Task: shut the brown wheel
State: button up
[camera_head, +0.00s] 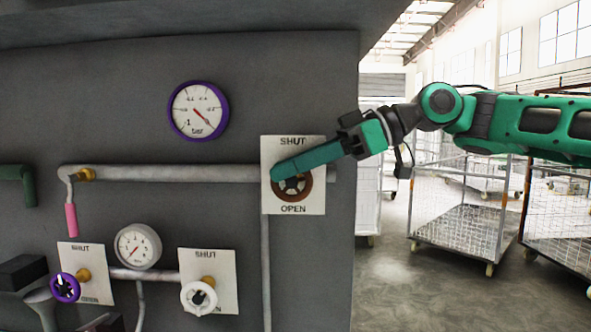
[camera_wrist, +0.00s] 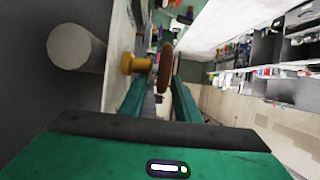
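The brown wheel (camera_head: 304,189) is mounted on a white plate (camera_head: 315,153) with SHUT printed above it and OPEN below. My gripper (camera_head: 279,171) reaches in from the right, and its green fingers cover the upper left of the wheel. In the wrist view the brown wheel (camera_wrist: 165,68) shows edge-on beside its brass stem (camera_wrist: 134,63). There the fingers of my gripper (camera_wrist: 163,82) stand apart, one on each side of the wheel's rim. I cannot tell whether they touch it. The wheel's hub is partly hidden in the head view.
A grey pipe (camera_head: 170,173) runs across the panel to the plate. A purple-rimmed gauge (camera_head: 198,110) is above left. A white wheel (camera_head: 199,298), a purple wheel (camera_head: 65,288) and a white gauge (camera_head: 138,246) are lower left. Wire cage trolleys (camera_head: 465,210) stand at right.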

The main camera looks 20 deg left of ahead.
aim_at(307, 196)
grip_shut()
jog(key=shift+w+d+y, duration=0.1)
jog(key=shift+d+y, duration=0.05)
jog(key=shift+y, duration=0.25)
jog(key=shift+w+d+y, duration=0.1)
jog(key=shift+d+y, duration=0.1)
jog(key=shift+y, duration=0.7)
jog(key=y, duration=0.1)
jog(key=g+y, duration=0.1)
jog(key=y, duration=0.1)
jog(key=d+y, duration=0.1)
jog(key=shift+w+f, duration=0.15)
jog(key=shift+f, duration=0.2)
jog(key=y, duration=0.2)
jog(key=g+y, duration=0.1)
jog(key=shift+d+f+y, duration=0.2)
jog(key=shift+f+y, duration=0.15)
jog(key=shift+y, duration=0.05)
jog(key=shift+w+d+f+g+y, duration=0.1)
jog(key=shift+g+y, duration=0.05)
jog(key=shift+y, duration=0.4)
jog(key=shift+s+d+f+g+y, duration=0.1)
jog(key=shift+g+y, duration=0.1)
jog(key=shift+y, duration=0.3)
jog(key=shift+w+f+g+y, duration=0.1)
jog(key=shift+g+y, duration=0.05)
jog(key=shift+y, duration=0.4)
